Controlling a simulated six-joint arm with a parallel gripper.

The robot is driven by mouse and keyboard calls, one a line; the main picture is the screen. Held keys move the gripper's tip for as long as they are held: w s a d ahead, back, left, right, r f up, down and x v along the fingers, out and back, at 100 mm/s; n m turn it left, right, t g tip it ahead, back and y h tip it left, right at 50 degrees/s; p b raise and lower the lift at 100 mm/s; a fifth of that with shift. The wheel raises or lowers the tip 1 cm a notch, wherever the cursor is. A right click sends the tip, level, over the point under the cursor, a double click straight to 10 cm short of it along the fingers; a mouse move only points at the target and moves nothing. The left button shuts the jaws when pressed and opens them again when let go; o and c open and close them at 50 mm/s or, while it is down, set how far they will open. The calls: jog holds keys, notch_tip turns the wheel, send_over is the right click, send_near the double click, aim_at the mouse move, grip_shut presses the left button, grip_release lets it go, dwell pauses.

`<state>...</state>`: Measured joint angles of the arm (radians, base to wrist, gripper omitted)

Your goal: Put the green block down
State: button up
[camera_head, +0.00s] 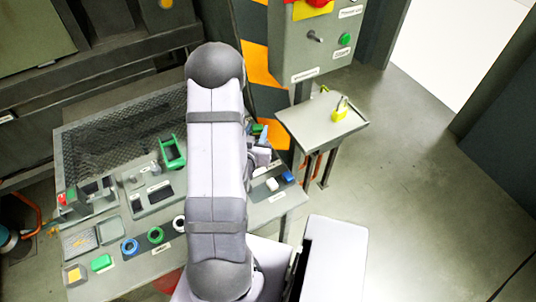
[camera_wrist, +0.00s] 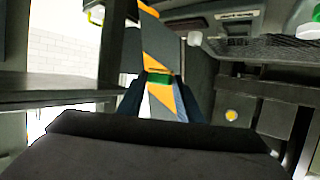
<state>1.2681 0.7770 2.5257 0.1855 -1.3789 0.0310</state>
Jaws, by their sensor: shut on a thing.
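In the wrist view, a small green block (camera_wrist: 158,78) sits between the two dark fingertips of my gripper (camera_wrist: 159,86), which is shut on it. The block is held level, with orange and dark stripes behind it. In the head view, a green piece (camera_head: 258,129) shows just right of my arm, seemingly the held block. My arm hides most of the gripper there. Another green block (camera_head: 102,262) lies at the front left of the workbench (camera_head: 190,252).
A blue ring (camera_head: 130,247), green ring (camera_head: 155,235) and white ring (camera_head: 180,224) lie along the bench front. A white block (camera_head: 272,184) and blue block (camera_head: 289,177) sit at its right. A green bracket (camera_head: 172,152) stands behind. A side shelf (camera_head: 310,122) carries a yellow padlock (camera_head: 340,112).

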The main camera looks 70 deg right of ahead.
jog(key=s, duration=0.1)
jog(key=s+m+g, duration=0.1)
jog(key=s, duration=0.1)
jog(key=shift+s+a+f, duration=0.15)
jog(key=shift+s+f, duration=0.05)
jog(key=shift+f, duration=0.15)
jog(key=shift+f+p, duration=0.45)
jog(key=shift+f, duration=4.2)
jog(key=shift+f, duration=0.1)
jog(key=shift+f, duration=0.15)
jog(key=o, duration=1.1)
jog(key=shift+o, duration=0.2)
jog(key=shift+a, duration=0.1)
